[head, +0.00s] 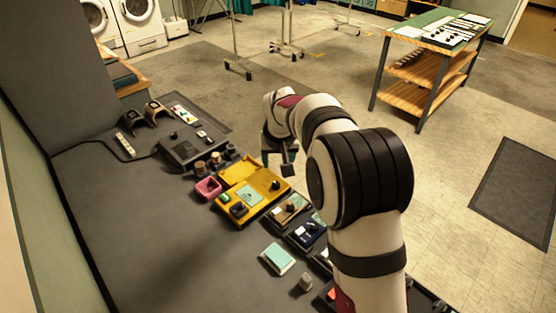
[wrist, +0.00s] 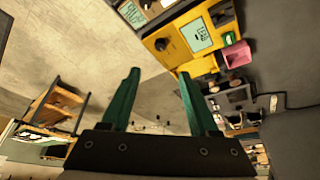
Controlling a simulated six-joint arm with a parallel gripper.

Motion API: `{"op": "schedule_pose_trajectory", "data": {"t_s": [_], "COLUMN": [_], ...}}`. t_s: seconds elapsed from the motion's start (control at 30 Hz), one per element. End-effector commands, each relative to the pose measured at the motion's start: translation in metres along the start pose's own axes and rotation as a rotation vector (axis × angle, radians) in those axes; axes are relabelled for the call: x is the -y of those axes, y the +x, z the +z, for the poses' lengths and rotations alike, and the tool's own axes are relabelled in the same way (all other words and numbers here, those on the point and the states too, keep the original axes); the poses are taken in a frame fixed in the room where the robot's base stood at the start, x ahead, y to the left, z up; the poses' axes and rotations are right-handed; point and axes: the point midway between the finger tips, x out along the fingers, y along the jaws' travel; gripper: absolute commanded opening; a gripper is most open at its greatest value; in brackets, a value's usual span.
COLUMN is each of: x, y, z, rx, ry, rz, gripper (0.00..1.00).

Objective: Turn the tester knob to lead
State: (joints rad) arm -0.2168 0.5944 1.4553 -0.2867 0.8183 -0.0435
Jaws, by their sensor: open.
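The yellow tester (head: 234,172) lies on the dark bench, with a pale green screen (head: 249,194) and a black knob (head: 275,185) on its face. In the wrist view the tester (wrist: 172,56) is at the top, its knob (wrist: 161,44) left of the screen (wrist: 196,36). The knob's setting is too small to read. My gripper (head: 279,162) is in the air near the tester's far right side. In the wrist view its two green fingers (wrist: 158,76) are spread apart with nothing between them, clear of the knob.
A pink bin (head: 208,188) stands just left of the tester. A dark grey device (head: 185,150) sits behind it, and small boxes with knobs (head: 305,232) stand to the front right. A mint-topped block (head: 278,258) lies nearer. The bench's left front is bare.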

Motion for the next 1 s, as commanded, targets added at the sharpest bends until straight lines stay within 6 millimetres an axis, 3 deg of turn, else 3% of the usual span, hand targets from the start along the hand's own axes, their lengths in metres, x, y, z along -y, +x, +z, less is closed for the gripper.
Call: {"op": "schedule_pose_trajectory", "data": {"t_s": [0.33, 0.43, 0.57, 0.8, 1.0], "x": [0.007, 0.006, 0.005, 0.003, 0.001], "y": [0.001, 0.009, 0.040, 0.113, 0.149], "z": [0.000, 0.000, 0.001, 0.001, 0.000], "rx": [0.000, 0.002, 0.004, 0.004, 0.001], "ry": [0.085, 0.088, 0.087, 0.087, 0.087], "rz": [0.035, 0.036, 0.037, 0.036, 0.036], "gripper": [0.61, 0.61, 0.61, 0.61, 0.61]}}
